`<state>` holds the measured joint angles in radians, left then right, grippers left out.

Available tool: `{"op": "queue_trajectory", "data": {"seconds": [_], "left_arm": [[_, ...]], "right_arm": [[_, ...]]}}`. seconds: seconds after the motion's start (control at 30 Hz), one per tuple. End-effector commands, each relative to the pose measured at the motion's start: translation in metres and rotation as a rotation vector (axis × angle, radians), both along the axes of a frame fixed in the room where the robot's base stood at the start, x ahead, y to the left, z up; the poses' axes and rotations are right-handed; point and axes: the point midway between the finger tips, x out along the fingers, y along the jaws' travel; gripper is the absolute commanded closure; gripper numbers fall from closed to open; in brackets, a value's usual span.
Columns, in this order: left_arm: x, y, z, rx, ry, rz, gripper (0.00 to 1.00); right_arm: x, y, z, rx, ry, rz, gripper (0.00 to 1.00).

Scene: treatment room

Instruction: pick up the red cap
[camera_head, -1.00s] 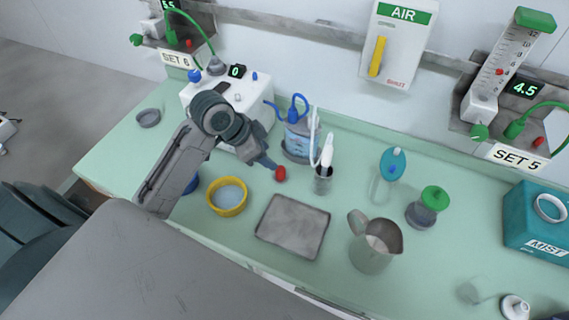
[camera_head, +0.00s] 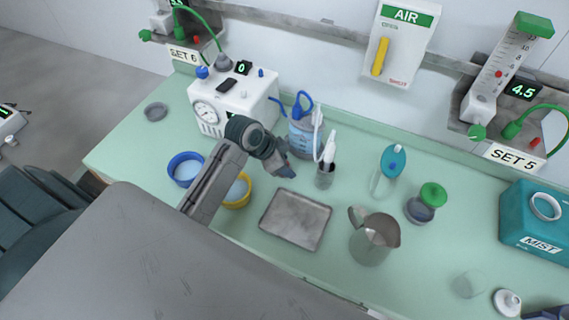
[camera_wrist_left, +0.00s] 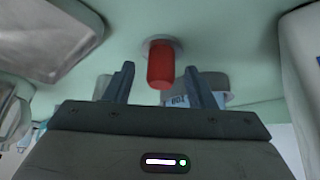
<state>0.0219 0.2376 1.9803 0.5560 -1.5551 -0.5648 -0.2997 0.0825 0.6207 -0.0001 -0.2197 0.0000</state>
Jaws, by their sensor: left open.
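The red cap (camera_wrist_left: 161,65) shows in the left wrist view as a short red cylinder on a pale round base at the green counter. It appears between the two fingers of my left gripper (camera_wrist_left: 159,72), with a gap on each side. I cannot tell how far the fingers reach down around it. In the head view my left gripper (camera_head: 286,167) is low over the counter, between the white machine and the metal tray, and hides the cap. The gripper is open. My right gripper is not in view.
Near my left gripper are a metal tray (camera_head: 296,219), a cup with a white-tipped item (camera_head: 325,176), a blue-tubed bottle (camera_head: 306,137) and a white machine (camera_head: 232,106). Blue (camera_head: 185,169) and yellow (camera_head: 237,191) bowls lie left. A metal jug (camera_head: 374,240) stands right.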

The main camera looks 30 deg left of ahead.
Motion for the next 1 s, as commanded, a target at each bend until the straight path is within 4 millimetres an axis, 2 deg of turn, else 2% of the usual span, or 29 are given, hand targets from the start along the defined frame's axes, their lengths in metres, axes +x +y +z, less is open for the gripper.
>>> {"op": "queue_trajectory", "data": {"seconds": [0.07, 0.3, 0.67, 0.83, 0.97, 1.0], "left_arm": [[0.000, 0.000, 0.000, 0.000, 0.000, 0.000, 0.52], [0.000, 0.000, 0.000, 0.000, 0.000, 0.000, 0.97], [0.000, 0.000, 0.003, 0.001, -0.001, 0.000, 0.97], [0.001, 0.001, 0.016, 0.002, -0.003, -0.001, 0.97], [0.002, 0.001, 0.034, 0.001, -0.006, -0.001, 0.97], [-0.004, -0.004, 0.034, -0.002, -0.002, -0.001, 0.97]], "right_arm": [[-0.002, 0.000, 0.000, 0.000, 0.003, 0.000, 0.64], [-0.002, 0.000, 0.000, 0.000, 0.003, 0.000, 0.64], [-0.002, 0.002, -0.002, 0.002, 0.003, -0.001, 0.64], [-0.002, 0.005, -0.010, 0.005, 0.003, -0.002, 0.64], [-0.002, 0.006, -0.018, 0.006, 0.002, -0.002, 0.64], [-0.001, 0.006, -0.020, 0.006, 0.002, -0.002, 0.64]]}}
